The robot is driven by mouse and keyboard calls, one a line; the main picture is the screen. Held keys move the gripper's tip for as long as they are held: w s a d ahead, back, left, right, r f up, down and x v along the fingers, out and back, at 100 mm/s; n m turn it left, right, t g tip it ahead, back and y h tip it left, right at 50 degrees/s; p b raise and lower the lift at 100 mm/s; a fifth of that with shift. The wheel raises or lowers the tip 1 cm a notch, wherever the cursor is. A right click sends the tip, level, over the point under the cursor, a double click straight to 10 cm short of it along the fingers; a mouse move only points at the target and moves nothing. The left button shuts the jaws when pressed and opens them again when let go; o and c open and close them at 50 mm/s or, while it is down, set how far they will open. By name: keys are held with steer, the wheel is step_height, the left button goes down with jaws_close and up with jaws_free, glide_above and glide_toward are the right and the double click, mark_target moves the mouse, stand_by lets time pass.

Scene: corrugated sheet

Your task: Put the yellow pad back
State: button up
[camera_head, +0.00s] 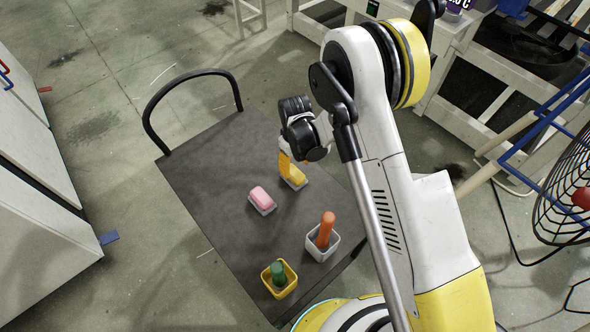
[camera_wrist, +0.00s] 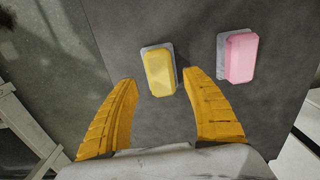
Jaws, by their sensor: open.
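The yellow pad (camera_wrist: 160,73) is a rounded block on a slightly larger grey base (camera_wrist: 146,50) on the dark cart top. In the head view the yellow pad (camera_head: 297,175) is partly hidden by my gripper (camera_head: 290,172). In the wrist view my gripper (camera_wrist: 161,79) has its two orange fingers spread apart, with the pad's near end between and just beyond the tips. Nothing is held. The pad seems to sit on its base, a little off centre; whether the fingers touch it I cannot tell.
A pink pad (camera_wrist: 240,57) on its own grey base lies beside it, also in the head view (camera_head: 260,197). A white cup (camera_head: 322,252) holds an orange object and a yellow cup (camera_head: 267,280) a green one. The cart's (camera_head: 205,170) left part is clear.

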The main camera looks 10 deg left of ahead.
step_height(320, 180, up, 6)
steer(key=p, duration=0.1)
steer(key=shift+r+p, duration=0.2)
steer(key=shift+p, duration=0.1)
step_height(320, 180, up, 15)
steer(key=m+t, duration=0.2)
glide_above(295, 173)
steer(key=d, duration=0.7)
steer(key=s+d+r+m+t, duration=0.1)
steer(key=s+d+r+m, duration=0.15)
steer(key=d+r, duration=0.55)
steer(key=s+d+r+m+t, duration=0.2)
steer(key=s+d+r, duration=0.2)
steer(key=s, duration=0.4)
steer(key=s+d+r+m+t, duration=0.2)
steer(key=s+d+r+m, duration=0.1)
steer(key=s+d, duration=0.4)
steer(key=shift+v, duration=0.8)
